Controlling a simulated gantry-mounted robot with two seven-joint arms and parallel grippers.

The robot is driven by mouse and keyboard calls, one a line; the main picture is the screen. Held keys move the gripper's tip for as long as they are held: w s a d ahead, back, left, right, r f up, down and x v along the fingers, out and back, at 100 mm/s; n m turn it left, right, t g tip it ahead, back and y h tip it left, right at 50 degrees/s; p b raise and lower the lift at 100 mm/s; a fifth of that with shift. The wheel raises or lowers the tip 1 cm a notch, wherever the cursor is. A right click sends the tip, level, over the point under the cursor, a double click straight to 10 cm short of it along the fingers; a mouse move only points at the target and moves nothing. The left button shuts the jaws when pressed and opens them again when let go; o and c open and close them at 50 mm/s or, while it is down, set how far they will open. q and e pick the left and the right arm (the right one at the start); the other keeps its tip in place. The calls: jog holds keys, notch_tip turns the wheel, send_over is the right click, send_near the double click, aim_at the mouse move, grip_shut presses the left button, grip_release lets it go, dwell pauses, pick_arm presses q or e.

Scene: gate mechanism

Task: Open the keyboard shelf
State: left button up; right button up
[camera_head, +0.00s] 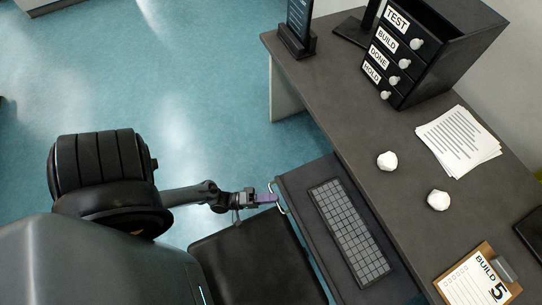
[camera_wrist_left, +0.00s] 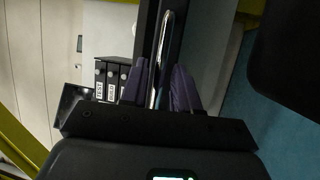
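The keyboard shelf (camera_head: 301,214) is a dark panel that sticks out from under the left side of the desk. A black keyboard (camera_head: 349,230) lies on it. A thin silver handle (camera_head: 277,198) is on its front edge; it also shows in the left wrist view (camera_wrist_left: 160,58). My left gripper (camera_head: 271,198) is at the handle. In the left wrist view its two purple fingers (camera_wrist_left: 159,88) stand apart on either side of the handle, with small gaps visible. My right gripper is in neither view.
The grey desk (camera_head: 345,110) carries a black drawer unit (camera_head: 422,50), papers (camera_head: 458,140), two white crumpled balls (camera_head: 387,161) and a clipboard (camera_head: 478,278). A black chair seat (camera_head: 255,262) is close below my left gripper. Open floor (camera_head: 190,100) lies left of the desk.

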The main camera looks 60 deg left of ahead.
pick_arm(q)
jog(key=shift+o, duration=0.3)
jog(key=b+v, duration=0.1)
jog(key=v, duration=1)
jog(key=shift+w, duration=0.1)
dwell(0.3)
